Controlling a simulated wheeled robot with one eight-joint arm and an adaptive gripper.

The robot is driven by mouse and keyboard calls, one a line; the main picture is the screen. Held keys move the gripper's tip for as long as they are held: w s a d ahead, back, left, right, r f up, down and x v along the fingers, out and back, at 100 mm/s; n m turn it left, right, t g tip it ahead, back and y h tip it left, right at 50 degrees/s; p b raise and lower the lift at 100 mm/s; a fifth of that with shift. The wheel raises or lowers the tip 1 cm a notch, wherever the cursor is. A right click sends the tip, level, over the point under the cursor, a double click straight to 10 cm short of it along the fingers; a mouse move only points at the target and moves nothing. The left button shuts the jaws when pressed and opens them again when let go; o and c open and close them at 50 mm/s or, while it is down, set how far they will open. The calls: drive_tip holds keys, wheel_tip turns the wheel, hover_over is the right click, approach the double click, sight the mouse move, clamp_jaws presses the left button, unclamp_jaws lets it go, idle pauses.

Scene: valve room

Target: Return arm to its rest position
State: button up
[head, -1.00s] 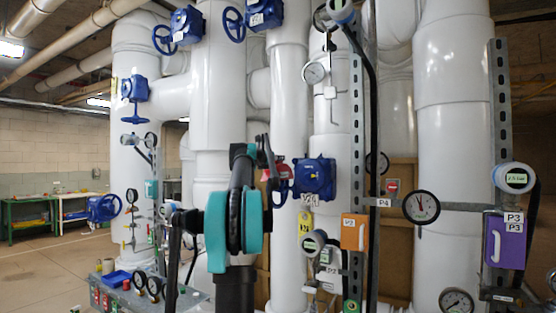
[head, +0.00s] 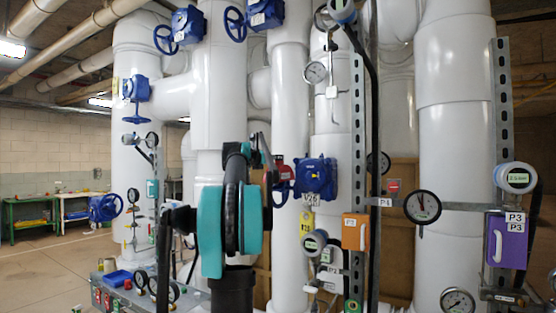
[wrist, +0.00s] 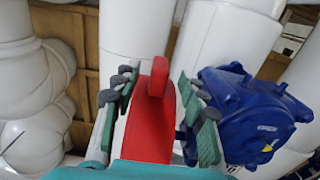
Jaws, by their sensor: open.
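My arm (head: 230,225), black with teal discs, stands in the lower middle of the head view, in front of the white pipes. My gripper (wrist: 163,92) is open in the wrist view, its grey-and-green fingers spread to both sides. A red upright piece (wrist: 152,115) shows between the fingers; I cannot tell whether they touch it. A blue valve body (wrist: 245,115) lies just right of the right finger. In the head view my wrist hides most of the gripper, and a red part (head: 283,170) shows beside the blue valve box (head: 316,178) tagged V26.
White vertical pipes (head: 455,150) fill the background. A metal strut (head: 358,150) carries an orange box (head: 355,232); a pressure gauge (head: 422,207) and purple box (head: 507,240) are at right. A grey shelf (head: 190,297) with gauges is at lower left. Open floor (head: 45,275) lies farther left.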

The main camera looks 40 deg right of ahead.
drive_tip(key=v, duration=0.7)
drive_tip(key=shift+a, duration=0.2)
drive_tip(key=s+a+f+m+y, duration=0.3)
drive_tip(key=a+f+m, duration=0.35)
drive_tip(key=f, duration=0.65)
drive_tip(key=s+a+f+m+g+y, duration=0.1)
drive_tip(key=s+a+f+m+y, duration=0.15)
drive_tip(key=a+f, duration=0.85)
drive_tip(key=s+a+f+m+y, duration=0.3)
drive_tip(key=a+f+m, duration=0.2)
drive_tip(key=f, duration=1)
drive_tip(key=s+a+f+m+g+y, duration=0.1)
drive_tip(key=s+a+f+m+y, duration=0.7)
drive_tip(key=s+a+f, duration=1.3)
drive_tip(key=a+f, duration=0.3)
drive_tip(key=f, duration=0.1)
drive_tip(key=shift+s+f+g, duration=0.15)
drive_tip(key=shift+s+g, duration=0.05)
drive_tip(key=shift+g, duration=0.1)
